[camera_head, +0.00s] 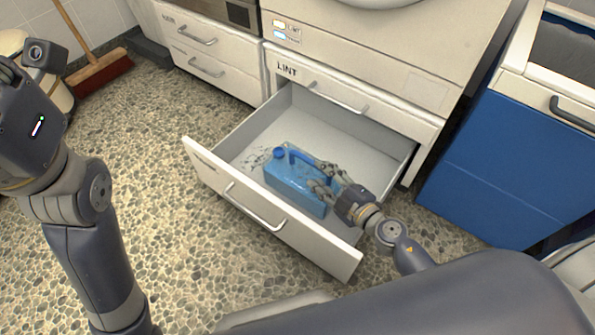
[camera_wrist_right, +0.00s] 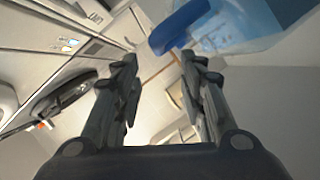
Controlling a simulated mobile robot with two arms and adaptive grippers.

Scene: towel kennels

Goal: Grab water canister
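A blue water canister (camera_head: 290,188) with a blue cap and handle lies in the open drawer (camera_head: 255,206). My right gripper (camera_head: 316,176) reaches into the drawer from the right, with its fingers over the canister's right part. In the right wrist view the two fingers of this gripper (camera_wrist_right: 159,60) are apart with nothing between them. The canister's blue handle (camera_wrist_right: 180,26) is just beyond the fingertips there, and its clear blue body shows at the upper right. Whether a finger touches the canister cannot be told. My left arm shows at the left, but its gripper is out of view.
The drawer is pulled out of a white cabinet labelled LINT (camera_head: 400,90). A blue cabinet (camera_head: 490,160) stands at the right. Other closed drawers (camera_head: 215,55) are at the back left. A broom (camera_head: 100,72) leans at the far left. The pebbled floor left of the drawer is clear.

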